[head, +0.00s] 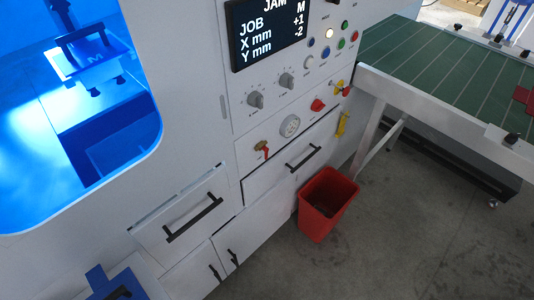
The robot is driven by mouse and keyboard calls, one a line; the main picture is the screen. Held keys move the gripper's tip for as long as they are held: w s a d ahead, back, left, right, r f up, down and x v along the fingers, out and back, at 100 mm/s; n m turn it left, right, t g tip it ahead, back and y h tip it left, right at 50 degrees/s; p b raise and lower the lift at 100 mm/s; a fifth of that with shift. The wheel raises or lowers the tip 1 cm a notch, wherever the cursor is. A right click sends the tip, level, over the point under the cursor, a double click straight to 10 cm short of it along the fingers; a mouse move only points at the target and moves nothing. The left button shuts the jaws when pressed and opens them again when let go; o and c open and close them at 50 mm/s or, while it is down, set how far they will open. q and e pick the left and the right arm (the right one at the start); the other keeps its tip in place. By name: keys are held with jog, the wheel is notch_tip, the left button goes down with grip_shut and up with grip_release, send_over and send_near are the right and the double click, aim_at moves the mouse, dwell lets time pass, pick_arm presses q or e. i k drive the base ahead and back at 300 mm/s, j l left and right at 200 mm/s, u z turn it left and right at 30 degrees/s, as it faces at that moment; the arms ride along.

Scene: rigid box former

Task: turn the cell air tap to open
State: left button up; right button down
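A small brass-coloured valve with a red lever (262,148), which looks like the air tap, is on the white machine front (190,120), left of a round white gauge-like dial (290,126). Its red lever seems to point downward; it is too small to tell its exact setting. Neither of my grippers shows in the head view, and nothing touches the tap.
Above are grey knobs (256,100), a red knob (318,105) and a display (268,35) reading JAM. Drawers with black handles (195,218) lie below. A red bin (327,204) stands on the floor against the machine. A green-topped conveyor (440,70) is at right.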

aim_at(265, 149)
jog(key=u, duration=0.45)
jog(key=i+l+u, duration=0.1)
jog(key=l+u, duration=0.6)
jog(key=u, duration=0.2)
jog(key=l+u, duration=0.45)
jog(key=j, duration=0.1)
